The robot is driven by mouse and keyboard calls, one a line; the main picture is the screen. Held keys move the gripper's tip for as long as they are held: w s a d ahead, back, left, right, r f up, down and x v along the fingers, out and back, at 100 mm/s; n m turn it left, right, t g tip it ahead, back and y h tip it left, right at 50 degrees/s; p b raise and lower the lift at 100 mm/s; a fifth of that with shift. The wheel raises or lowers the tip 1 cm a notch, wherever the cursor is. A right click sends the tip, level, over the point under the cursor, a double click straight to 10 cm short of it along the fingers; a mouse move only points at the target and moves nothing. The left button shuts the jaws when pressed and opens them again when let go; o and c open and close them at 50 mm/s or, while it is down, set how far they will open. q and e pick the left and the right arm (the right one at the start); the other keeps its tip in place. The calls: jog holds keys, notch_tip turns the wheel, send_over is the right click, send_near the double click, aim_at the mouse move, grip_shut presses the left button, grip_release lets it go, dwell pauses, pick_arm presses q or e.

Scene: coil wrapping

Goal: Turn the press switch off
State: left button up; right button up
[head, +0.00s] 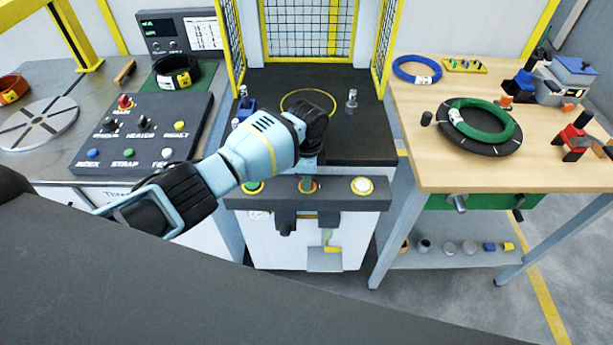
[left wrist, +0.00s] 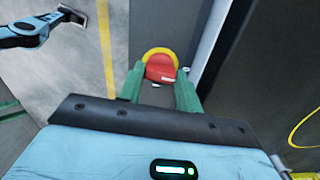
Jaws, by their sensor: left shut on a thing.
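The press (head: 350,135) stands in the middle of the head view, with a dark control bar (head: 335,199) across its front. The bar carries a green button (head: 253,187), a red switch with a yellow ring in the middle, and a white button (head: 362,186). My left gripper (head: 308,181) reaches down over the middle switch and mostly covers it. In the left wrist view, its green fingers (left wrist: 159,88) are shut on the red switch (left wrist: 160,70), one on each side. The switch's exact setting is hard to read. A light blue part, apparently my right arm (left wrist: 28,32), shows there too; its fingers are unclear.
A control panel (head: 150,125) with several knobs and buttons is on the left bench. A wooden table (head: 430,165) on the right holds a green coil (head: 482,120) and a blue coil (head: 417,68). The press's yellow guard frame (head: 232,50) rises behind my gripper.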

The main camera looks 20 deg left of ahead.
pick_arm(q)
jog(key=shift+r+n, duration=0.1)
jog(key=shift+n, duration=0.4)
jog(key=o, duration=1)
notch_tip(320, 180, up, 8)
jog(key=shift+f, duration=0.1)
dwell(0.4)
